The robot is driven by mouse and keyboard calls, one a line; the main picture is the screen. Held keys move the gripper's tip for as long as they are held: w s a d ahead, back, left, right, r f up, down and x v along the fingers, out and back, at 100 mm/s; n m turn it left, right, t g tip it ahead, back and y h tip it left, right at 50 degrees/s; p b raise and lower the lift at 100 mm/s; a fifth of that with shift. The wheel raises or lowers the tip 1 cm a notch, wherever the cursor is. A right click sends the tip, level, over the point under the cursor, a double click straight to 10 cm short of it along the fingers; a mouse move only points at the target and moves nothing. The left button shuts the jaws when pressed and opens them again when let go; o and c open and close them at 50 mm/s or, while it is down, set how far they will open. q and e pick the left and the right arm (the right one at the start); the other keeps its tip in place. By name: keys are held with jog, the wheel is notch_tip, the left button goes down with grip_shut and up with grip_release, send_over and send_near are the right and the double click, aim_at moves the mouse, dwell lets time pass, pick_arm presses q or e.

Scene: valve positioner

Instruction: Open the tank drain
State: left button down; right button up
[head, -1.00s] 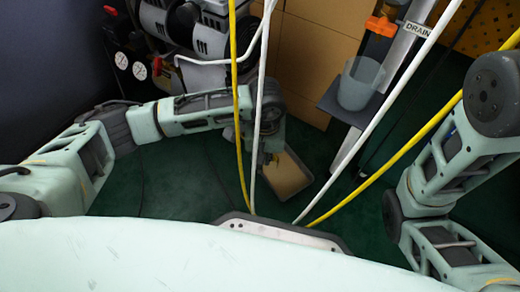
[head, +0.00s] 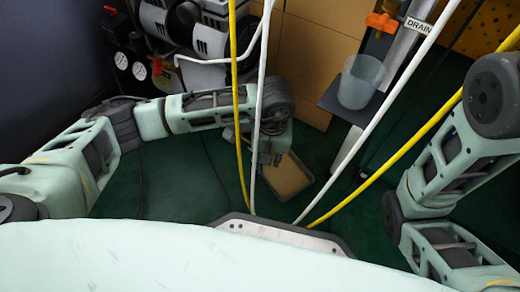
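An orange valve handle (head: 383,22) sits at the upper right, beside a white tag reading DRAIN (head: 418,25). Below it a translucent cup (head: 361,82) stands on a dark shelf (head: 334,97). The compressor tank machine (head: 195,30) is at the upper left, with a small red knob (head: 157,66) and two white gauges (head: 122,61). My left gripper (head: 268,158) hangs low in the middle, partly behind the yellow and white cables, away from these; its fingers are too small to read. My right arm is at the right edge; its gripper is out of view.
Yellow (head: 238,120) and white (head: 263,70) cables cross the view in front of my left arm. A shallow tray (head: 289,178) lies on the dark green floor by my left gripper. Cardboard boxes (head: 310,50) stand behind. Open floor lies left of the tray.

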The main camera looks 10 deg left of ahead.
pick_arm(q)
notch_tip(320, 180, up, 7)
jog(key=p, duration=0.5)
jog(key=shift+s+d+f, duration=0.15)
jog(key=shift+s+d, duration=0.05)
jog(key=shift+d, duration=0.15)
jog(key=shift+s+a, duration=0.1)
dwell(0.3)
